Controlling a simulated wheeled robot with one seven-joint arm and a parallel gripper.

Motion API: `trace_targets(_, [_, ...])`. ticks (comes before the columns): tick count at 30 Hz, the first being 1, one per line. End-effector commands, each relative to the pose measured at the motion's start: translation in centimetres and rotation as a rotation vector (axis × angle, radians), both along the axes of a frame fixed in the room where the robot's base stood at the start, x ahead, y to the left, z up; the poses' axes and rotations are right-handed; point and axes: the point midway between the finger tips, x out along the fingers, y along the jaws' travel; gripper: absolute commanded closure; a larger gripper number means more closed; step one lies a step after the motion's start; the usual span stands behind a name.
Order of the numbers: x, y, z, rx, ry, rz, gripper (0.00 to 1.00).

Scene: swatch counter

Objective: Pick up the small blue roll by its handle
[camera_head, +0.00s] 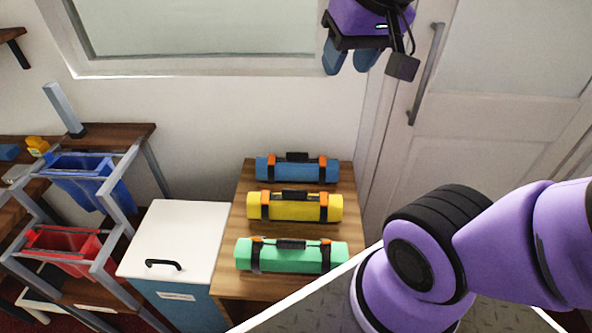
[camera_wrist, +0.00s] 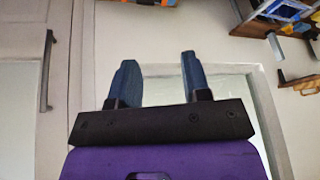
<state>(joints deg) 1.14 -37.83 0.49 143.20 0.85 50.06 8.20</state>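The blue roll (camera_head: 297,171) lies at the far end of the wooden counter, with a black handle (camera_head: 297,157) on top and orange and black straps. A yellow roll (camera_head: 294,208) lies in the middle and a green roll (camera_head: 290,257) nearest, each with a similar black handle. My gripper (camera_head: 350,60) is raised high, above and to the right of the blue roll, well apart from it. In the wrist view my gripper (camera_wrist: 158,80) has its two blue fingers spread with nothing between them. The wrist view does not clearly show the rolls.
A white-topped bin (camera_head: 185,225) with a black handle stands left of the counter (camera_head: 236,287). Further left is a rack with a blue bin (camera_head: 95,180) and a red bin (camera_head: 68,245). A door (camera_head: 480,110) with a long handle is behind my arm, right of the counter.

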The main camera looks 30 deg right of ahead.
Motion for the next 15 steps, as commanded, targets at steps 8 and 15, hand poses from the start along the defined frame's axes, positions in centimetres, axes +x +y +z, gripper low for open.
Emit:
trace_targets(8, [6.9, -0.8, -2.1, 0.131, 0.076, -0.318, 0.56])
trace_targets(15, [12.5, -2.0, -5.2, 0.236, 0.134, -0.6, 0.56])
